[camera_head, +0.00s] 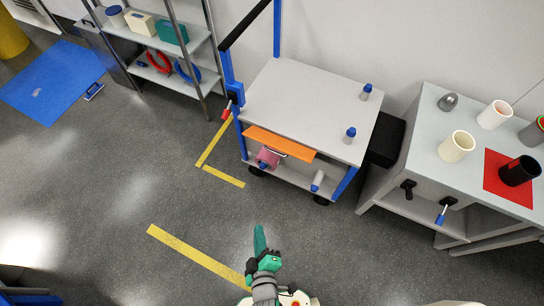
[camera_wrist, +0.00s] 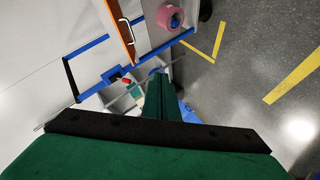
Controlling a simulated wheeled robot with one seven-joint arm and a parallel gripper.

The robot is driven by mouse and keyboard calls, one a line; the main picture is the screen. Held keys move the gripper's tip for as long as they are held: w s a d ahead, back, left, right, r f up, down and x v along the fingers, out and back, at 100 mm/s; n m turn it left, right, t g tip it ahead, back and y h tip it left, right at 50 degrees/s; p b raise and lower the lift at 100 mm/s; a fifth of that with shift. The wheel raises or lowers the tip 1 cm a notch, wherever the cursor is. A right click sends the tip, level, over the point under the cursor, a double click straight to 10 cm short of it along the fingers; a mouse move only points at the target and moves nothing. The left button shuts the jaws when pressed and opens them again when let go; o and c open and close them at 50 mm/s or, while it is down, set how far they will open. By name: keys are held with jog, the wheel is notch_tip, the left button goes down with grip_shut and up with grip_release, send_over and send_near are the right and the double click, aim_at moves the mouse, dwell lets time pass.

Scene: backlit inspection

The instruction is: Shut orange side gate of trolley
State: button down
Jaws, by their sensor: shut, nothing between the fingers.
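The trolley (camera_head: 300,105) has a grey top, blue posts and a lower shelf. Its orange side gate (camera_head: 285,146) shows as a slanted panel along the near side, below the top; I cannot tell its exact angle. The gate (camera_wrist: 116,20) is seen nearly edge-on in the wrist view, with a pale handle (camera_wrist: 127,32) on its face. My gripper (camera_head: 259,228) is green, shut and empty. It is over the floor, in front of the trolley and apart from the gate. Its closed fingers (camera_wrist: 158,78) point up the wrist view.
A pink roll (camera_head: 268,158) and a white cylinder (camera_head: 317,181) are on the lower shelf. Two blue-capped bottles stand on top. A grey bench (camera_head: 440,130) with cups is at right, a shelf rack (camera_head: 200,75) at left. Floor with yellow tape (camera_head: 195,254) is clear before the trolley.

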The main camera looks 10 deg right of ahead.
aim_at(279, 147)
jog(key=w+d+f+n+g+h, duration=0.1)
jog(key=w+f+n, duration=0.3)
jog(key=w+n, duration=0.15)
jog(key=w+f+n+g+h, duration=0.1)
jog(key=w+f+n, duration=0.3)
jog(key=w, duration=0.3)
jog(key=w+d+f+n+g+h, duration=0.1)
jog(key=w+d+n, duration=0.3)
jog(key=w, duration=0.5)
jog(key=w+d+f+n+g+h, duration=0.1)
jog(key=w+d+n+h, duration=0.1)
jog(key=w, duration=0.8)
jog(key=shift+w+d+n, duration=0.2)
jog(key=shift+d+n, duration=0.7)
jog(key=shift+n, duration=0.45)
jog(key=shift+w, duration=0.25)
jog(key=shift+s+g, duration=0.15)
jog(key=shift+g, duration=0.15)
